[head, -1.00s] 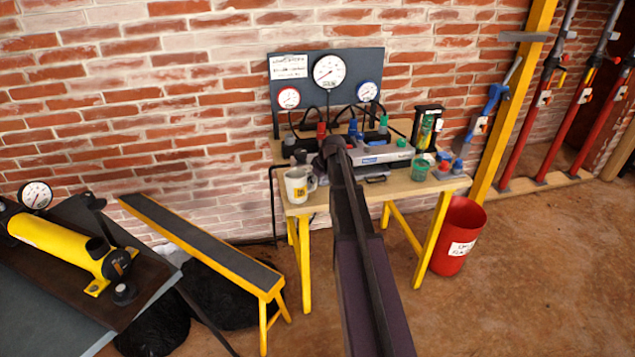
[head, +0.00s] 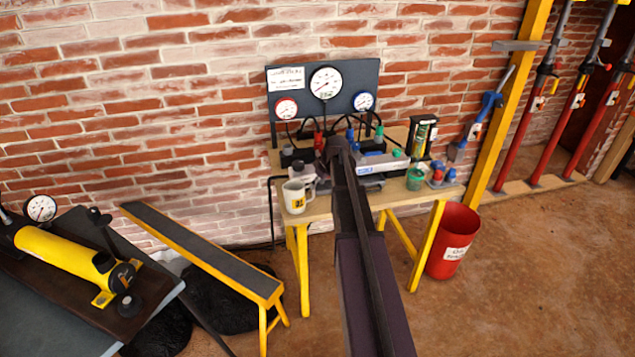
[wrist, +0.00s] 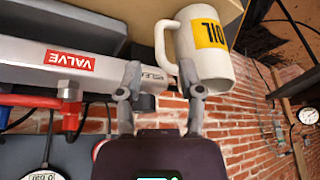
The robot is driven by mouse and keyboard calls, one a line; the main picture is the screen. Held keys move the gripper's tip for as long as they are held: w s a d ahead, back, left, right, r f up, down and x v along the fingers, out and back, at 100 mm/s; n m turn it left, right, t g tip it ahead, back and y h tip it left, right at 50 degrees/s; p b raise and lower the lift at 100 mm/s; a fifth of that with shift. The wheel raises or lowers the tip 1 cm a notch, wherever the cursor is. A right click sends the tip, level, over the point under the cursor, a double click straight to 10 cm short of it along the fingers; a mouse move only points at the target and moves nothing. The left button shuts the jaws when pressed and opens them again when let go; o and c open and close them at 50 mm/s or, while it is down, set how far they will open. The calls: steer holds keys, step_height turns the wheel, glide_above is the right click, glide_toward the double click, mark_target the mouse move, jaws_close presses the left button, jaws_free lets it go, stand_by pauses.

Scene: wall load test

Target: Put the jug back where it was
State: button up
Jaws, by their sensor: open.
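The jug (head: 296,197) is white with a yellow label and stands at the left front of the wooden table (head: 330,206). In the wrist view the jug (wrist: 213,62) appears large, with its label reading "OIL" and its handle facing the fingers. My gripper (wrist: 160,72) is open, with its fingertips beside the jug's handle. The right fingertip overlaps the handle's end in the picture; I cannot tell whether it touches. In the head view my arm hides most of my gripper and the middle of the table.
A grey valve block (wrist: 80,62) with a red "VALVE" label lies close beside the fingers. The gauge board (head: 345,104) stands behind. A red bin (head: 453,243) and a yellow-edged bench (head: 205,250) stand on the floor.

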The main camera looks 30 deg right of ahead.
steer(key=p+v, duration=0.5)
steer(key=v, duration=0.1)
stand_by(0.3)
steer(key=shift+s+r, duration=0.1)
stand_by(0.5)
steer(key=s+a+m+g, duration=0.1)
steer(key=s+a, duration=0.6)
steer(key=a, duration=0.3)
steer(key=s+a+f+m+g+h, duration=0.1)
steer(key=s+a, duration=0.6)
steer(key=a, duration=0.3)
steer(key=s+a+m+g, duration=0.1)
steer(key=s+a+g, duration=0.1)
steer(key=s+a, duration=0.5)
steer(key=a, duration=0.3)
steer(key=shift+a+f+h, duration=0.25)
steer(key=shift+a+h, duration=0.05)
steer(key=shift+a, duration=0.05)
